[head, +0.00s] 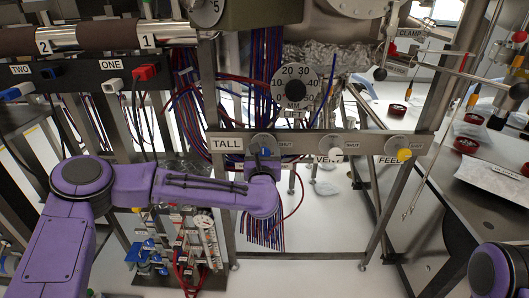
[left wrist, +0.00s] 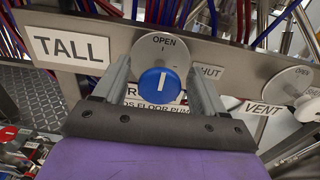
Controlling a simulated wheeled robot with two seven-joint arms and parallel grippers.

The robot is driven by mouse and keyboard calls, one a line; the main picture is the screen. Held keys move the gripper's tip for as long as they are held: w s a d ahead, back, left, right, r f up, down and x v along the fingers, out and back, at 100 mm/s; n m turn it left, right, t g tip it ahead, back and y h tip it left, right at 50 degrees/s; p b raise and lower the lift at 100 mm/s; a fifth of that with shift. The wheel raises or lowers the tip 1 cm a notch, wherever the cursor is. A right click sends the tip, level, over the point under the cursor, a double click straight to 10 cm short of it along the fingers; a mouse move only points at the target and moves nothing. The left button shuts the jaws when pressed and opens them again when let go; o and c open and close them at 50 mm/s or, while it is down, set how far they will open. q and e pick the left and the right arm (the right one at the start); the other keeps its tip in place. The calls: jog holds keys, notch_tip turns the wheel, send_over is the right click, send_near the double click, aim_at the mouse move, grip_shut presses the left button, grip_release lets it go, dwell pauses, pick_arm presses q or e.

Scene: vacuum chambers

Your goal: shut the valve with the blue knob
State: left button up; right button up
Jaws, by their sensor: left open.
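The blue knob (left wrist: 159,84) sits on a round grey dial plate (left wrist: 161,46) beside the TALL label (left wrist: 68,47). Its white mark stands roughly upright, towards the word OPEN at the top of the plate; SHUT is to the right. In the head view the blue knob (head: 265,153) shows small, partly hidden behind my left gripper (head: 263,162). In the left wrist view my left gripper (left wrist: 158,70) is open, with one finger on each side of the knob and a gap on both sides. My right gripper is out of view.
On the same metal rail (head: 310,144), the white VENT knob (head: 337,154) and yellow FEED knob (head: 404,155) are to the right. A round gauge dial (head: 296,88) and blue and red cables (head: 232,130) are above and behind. A workbench (head: 490,170) stands at the right.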

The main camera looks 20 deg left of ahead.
pick_arm(q)
jog(key=shift+c, duration=0.3)
jog(key=c, duration=0.9)
jog(key=shift+c, duration=0.2)
jog(key=m, duration=0.4)
jog(key=shift+d+r+m, duration=0.15)
jog(key=shift+m, duration=0.25)
jog(key=m+p, duration=0.1)
jog(key=m, duration=0.3)
jog(key=shift+m+p, duration=0.3)
jog(key=shift+p, duration=0.05)
jog(key=m+p, duration=0.2)
jog(key=m, duration=0.3)
jog(key=shift+d+m, duration=0.15)
jog(key=shift+m, duration=0.25)
jog(key=shift+f+m+p, duration=0.25)
jog(key=shift+m+p, duration=0.05)
jog(key=shift+m, duration=0.9)
